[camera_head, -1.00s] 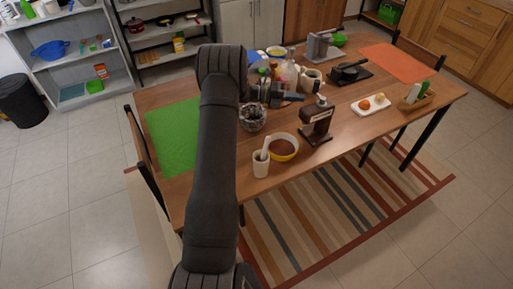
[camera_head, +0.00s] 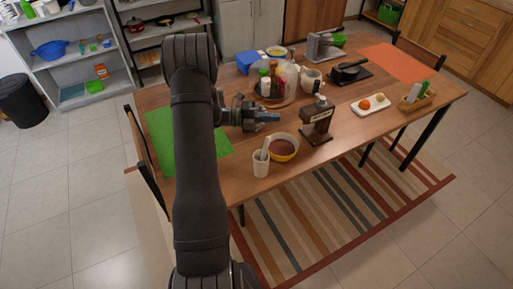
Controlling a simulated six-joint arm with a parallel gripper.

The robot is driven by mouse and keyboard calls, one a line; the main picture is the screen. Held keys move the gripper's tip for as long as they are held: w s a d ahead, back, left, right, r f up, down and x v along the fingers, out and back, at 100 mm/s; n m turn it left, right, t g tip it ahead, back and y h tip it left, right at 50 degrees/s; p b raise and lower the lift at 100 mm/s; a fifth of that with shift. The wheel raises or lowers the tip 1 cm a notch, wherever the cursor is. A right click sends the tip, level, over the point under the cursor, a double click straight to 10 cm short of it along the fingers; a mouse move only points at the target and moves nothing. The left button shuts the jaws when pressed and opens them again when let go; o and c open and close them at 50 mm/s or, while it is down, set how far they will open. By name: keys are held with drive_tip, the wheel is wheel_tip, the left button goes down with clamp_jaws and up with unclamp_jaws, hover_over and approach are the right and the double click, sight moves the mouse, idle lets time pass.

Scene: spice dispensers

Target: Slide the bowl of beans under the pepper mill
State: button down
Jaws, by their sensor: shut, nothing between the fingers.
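A yellow-and-white bowl with brown contents (camera_head: 283,148), perhaps the beans, stands near the table's front edge. A dark brown dispenser (camera_head: 316,122), probably the pepper mill, stands just right of it on its own base. The bowl is beside the dispenser, not under it. A grey dispenser (camera_head: 322,47) stands at the back. My gripper (camera_head: 275,117) is above the table, behind the yellow-and-white bowl and left of the brown dispenser, pointing right. Its fingers are shut and empty. The dark-filled bowl seen earlier is not visible, probably hidden behind my gripper.
A white mortar with pestle (camera_head: 261,162) stands left of the bowl, close to it. Several bottles (camera_head: 275,82) stand behind my gripper, near a jug (camera_head: 311,78) and a blue box (camera_head: 254,62). A white board (camera_head: 371,105) lies to the right. The green mat (camera_head: 165,130) is clear.

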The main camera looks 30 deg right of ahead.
drive_tip(key=s+a, duration=0.2)
drive_tip(key=a, duration=0.6)
wheel_tip(320, 180, down, 10)
drive_tip(key=shift+s+f, duration=0.1)
drive_tip(key=shift+s, duration=0.05)
drive_tip(key=shift+d, duration=0.55)
drive_tip(key=d, duration=0.1)
drive_tip(key=w+d, duration=0.1)
drive_tip(key=d, duration=0.1)
drive_tip(key=shift+w+d, duration=0.1)
